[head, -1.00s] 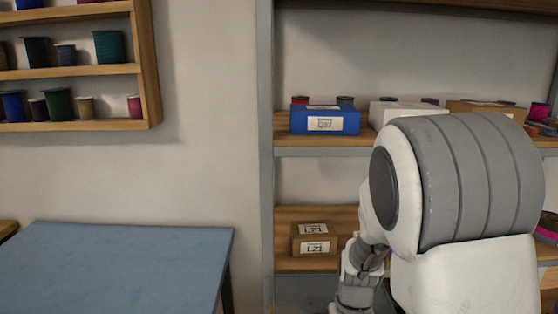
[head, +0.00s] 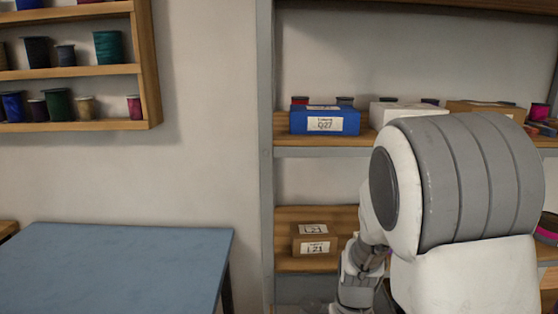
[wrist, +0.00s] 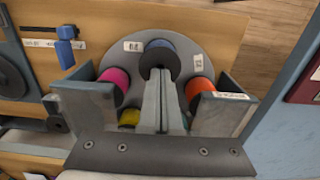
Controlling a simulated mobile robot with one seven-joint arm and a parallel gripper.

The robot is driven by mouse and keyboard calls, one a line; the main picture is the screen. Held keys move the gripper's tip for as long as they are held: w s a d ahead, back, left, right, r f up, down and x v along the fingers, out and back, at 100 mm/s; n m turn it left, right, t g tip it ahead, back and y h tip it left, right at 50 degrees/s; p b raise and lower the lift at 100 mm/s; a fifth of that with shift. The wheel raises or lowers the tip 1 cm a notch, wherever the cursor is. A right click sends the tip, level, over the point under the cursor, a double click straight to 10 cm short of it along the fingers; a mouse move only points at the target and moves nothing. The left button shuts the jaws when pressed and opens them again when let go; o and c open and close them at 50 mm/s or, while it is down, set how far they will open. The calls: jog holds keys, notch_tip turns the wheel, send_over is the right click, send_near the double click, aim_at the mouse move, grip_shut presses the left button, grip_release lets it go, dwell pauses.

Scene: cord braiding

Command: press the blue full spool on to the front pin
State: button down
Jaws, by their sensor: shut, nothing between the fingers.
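In the wrist view a round grey plate (wrist: 202,47) carries several spools. A blue spool (wrist: 161,46) with a dark round end stands at its far side, just beyond my fingertips. My gripper (wrist: 160,74) is shut and empty, its two fingers side by side and pointing at the blue spool. The fingertips overlap the spool's dark end in the picture; I cannot tell whether they touch it. The pin under the blue spool is hidden, and how far down the spool sits cannot be told. The head view does not show the gripper or this plate.
A pink spool (wrist: 116,78), an orange spool (wrist: 196,88) and a partly hidden yellow spool (wrist: 129,117) surround the fingers. A blue upright piece (wrist: 66,45) stands left. In the head view, a blue table (head: 110,265) is clear; a blue box (head: 324,121) sits on shelving.

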jog(key=shift+f+b, duration=0.95)
jog(key=shift+f, duration=0.2)
jog(key=shift+r, duration=0.1)
dwell(0.4)
notch_tip(320, 180, up, 8)
jog(key=p, duration=0.6)
jog(key=shift+p, duration=0.3)
jog(key=s+r+t, duration=0.2)
jog(key=s+r, duration=0.5)
jog(key=r, duration=0.3)
jog(key=s+r+t, duration=0.3)
jog(key=s+r, duration=0.4)
jog(key=r, duration=0.4)
jog(key=shift+r+t, duration=0.15)
jog(key=shift+t, duration=0.15)
